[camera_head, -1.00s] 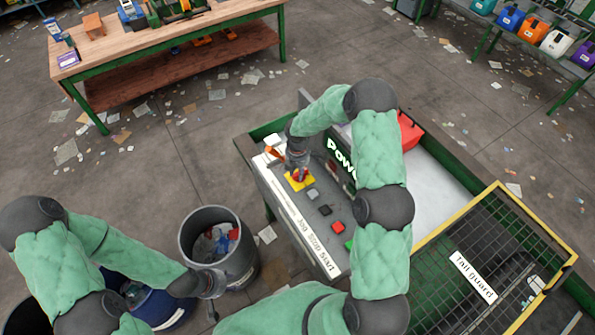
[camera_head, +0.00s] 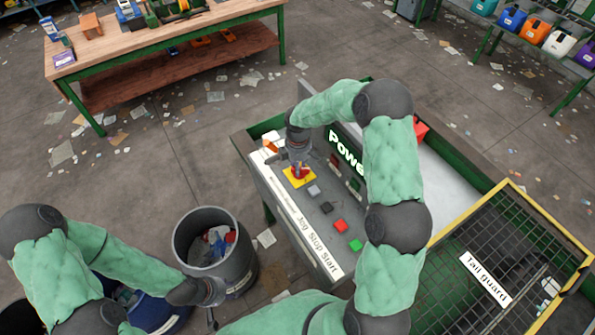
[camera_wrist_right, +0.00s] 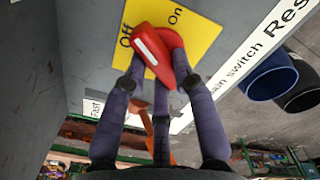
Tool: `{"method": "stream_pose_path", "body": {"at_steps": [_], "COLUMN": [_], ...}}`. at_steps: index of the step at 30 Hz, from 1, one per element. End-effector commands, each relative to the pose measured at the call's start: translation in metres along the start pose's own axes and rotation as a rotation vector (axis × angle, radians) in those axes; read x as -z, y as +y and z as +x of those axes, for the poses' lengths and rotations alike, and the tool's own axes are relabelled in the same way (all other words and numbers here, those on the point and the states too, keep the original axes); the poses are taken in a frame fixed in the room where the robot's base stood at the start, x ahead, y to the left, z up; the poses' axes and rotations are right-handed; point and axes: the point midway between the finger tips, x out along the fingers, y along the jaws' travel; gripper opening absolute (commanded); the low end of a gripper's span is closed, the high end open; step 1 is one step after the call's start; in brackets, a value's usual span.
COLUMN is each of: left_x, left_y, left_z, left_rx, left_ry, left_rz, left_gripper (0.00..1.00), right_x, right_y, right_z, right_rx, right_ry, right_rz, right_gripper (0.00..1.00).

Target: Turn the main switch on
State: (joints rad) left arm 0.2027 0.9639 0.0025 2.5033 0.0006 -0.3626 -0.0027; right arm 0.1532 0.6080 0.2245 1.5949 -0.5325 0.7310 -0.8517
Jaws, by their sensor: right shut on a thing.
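The main switch is a red rotary handle with a white stripe (camera_wrist_right: 152,50) on a yellow plate (camera_wrist_right: 199,40) marked Off and On. The striped end of the handle lies close to the Off mark. In the head view the yellow plate (camera_head: 301,179) sits on the grey control panel (camera_head: 290,203), with the red handle partly hidden under my gripper. My right gripper (camera_wrist_right: 160,82) is shut on the red handle, a finger on either side of it; it also shows in the head view (camera_head: 298,165). My left gripper (camera_head: 214,292) hangs low beside the grey bin, its fingers too small to read.
The panel also carries grey, black, red and green buttons (camera_head: 340,226) in a row beside the Jog Stop Start strip. A grey bin (camera_head: 240,268) stands left of the panel. A workbench (camera_head: 120,45) is behind.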

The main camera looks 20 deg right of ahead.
Motion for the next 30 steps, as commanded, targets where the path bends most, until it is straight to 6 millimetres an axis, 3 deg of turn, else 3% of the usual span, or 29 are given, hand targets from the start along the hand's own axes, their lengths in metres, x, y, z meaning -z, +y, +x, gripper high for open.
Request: {"method": "stream_pose_path", "body": {"at_steps": [15,30], "left_x": [0.002,0.003], "left_y": [-0.016,-0.025], "left_z": [0.046,0.07], "left_rx": [0.0,0.0], "left_ry": [0.0,0.0], "left_rz": [0.0,0.0], "left_gripper": [0.4,0.4], "right_x": [-0.003,-0.006], "right_y": [0.002,0.002], "right_z": [0.004,0.002], "right_rx": [0.001,0.002], "right_ry": [0.0,-0.001], "right_rz": [0.489,0.868], "right_gripper": [0.0,0.0]}}
